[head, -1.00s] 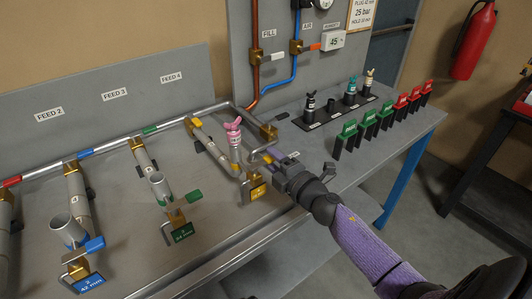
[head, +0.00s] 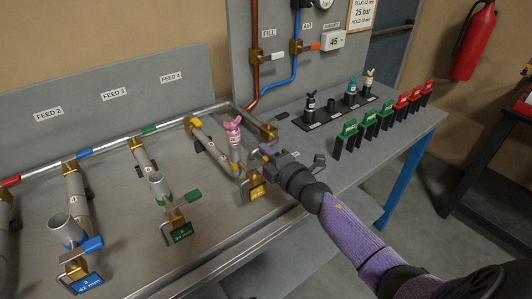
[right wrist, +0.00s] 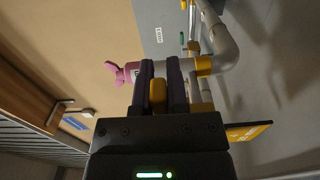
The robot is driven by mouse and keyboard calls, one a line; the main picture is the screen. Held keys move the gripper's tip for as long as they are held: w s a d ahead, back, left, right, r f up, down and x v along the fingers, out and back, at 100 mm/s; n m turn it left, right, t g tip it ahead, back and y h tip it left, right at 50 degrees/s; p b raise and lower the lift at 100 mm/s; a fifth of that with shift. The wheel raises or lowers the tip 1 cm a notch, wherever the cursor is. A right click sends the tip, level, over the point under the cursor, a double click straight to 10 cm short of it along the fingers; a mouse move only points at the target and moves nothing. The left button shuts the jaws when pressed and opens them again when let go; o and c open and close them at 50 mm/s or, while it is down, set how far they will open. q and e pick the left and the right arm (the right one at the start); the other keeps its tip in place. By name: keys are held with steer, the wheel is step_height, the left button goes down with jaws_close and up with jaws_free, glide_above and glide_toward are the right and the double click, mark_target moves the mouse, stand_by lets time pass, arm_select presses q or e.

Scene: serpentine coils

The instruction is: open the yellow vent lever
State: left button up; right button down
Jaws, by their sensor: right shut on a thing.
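The yellow vent lever (right wrist: 157,95) is between the two dark fingers of my right gripper (right wrist: 159,80) in the right wrist view. The fingers are shut on it. In the head view my right gripper (head: 264,151) is just right of the pink-topped plug (head: 234,136) on the yellow-tagged line, and the fingers hide most or all of the lever there. The pink plug (right wrist: 122,73) also shows beside the fingers in the right wrist view. The yellow tag (head: 257,191) hangs below the line's end. My left gripper is not in view.
The blue lever (head: 92,243) and green lever (head: 193,195) of neighbouring lines are to the left. A black rack (head: 335,120) with plugs stands behind my right arm. Green tags (head: 367,127) and red tags (head: 415,95) stand on the bench's right side.

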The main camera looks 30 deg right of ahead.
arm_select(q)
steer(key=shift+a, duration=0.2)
